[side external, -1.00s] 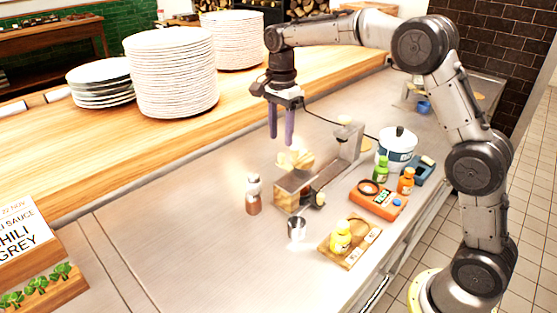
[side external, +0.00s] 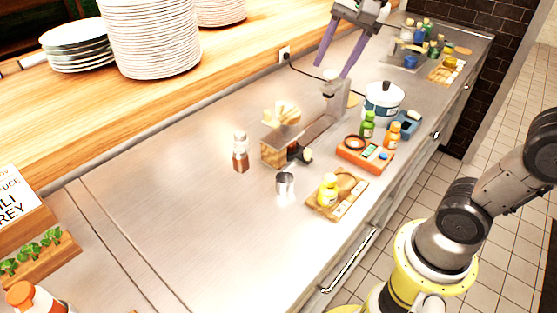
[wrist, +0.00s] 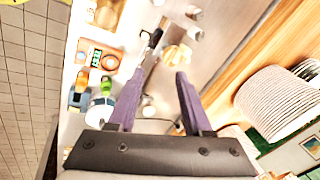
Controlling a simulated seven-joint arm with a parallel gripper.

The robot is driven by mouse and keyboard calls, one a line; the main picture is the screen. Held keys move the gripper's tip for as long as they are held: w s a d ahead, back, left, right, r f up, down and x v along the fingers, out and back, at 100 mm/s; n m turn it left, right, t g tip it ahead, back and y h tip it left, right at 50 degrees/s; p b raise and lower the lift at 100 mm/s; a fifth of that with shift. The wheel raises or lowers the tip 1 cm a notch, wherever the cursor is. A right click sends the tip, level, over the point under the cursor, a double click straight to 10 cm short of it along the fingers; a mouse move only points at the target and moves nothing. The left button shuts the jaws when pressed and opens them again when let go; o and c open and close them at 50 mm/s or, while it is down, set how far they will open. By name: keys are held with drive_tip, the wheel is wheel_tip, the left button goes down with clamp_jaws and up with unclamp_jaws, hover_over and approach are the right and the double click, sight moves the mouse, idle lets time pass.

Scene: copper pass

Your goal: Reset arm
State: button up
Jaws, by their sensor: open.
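My gripper (side external: 332,70) has two purple fingers spread apart with nothing between them. It is raised over the back of the steel counter (side external: 190,225), near the grey stand (side external: 335,98). In the wrist view the open fingers (wrist: 160,74) point toward the counter items.
Near the gripper are a white-and-blue lidded pot (side external: 383,100), a green bottle (side external: 367,125), an orange bottle (side external: 392,136) and an orange device (side external: 364,155). A shaker (side external: 240,155), metal cup (side external: 285,184) and wooden board (side external: 325,207) stand forward. Plate stacks (side external: 155,40) line the shelf.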

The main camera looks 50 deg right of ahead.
drive_tip(key=s+f+n+t, duration=0.1)
drive_tip(key=s+f+n, duration=0.9)
drive_tip(key=s+n, duration=0.3)
drive_tip(key=shift+s+a+f+n+t, duration=0.2)
drive_tip(key=shift+s+f+n+t, duration=0.1)
drive_tip(key=shift+s, duration=0.1)
drive_tip(key=shift+o, duration=0.2)
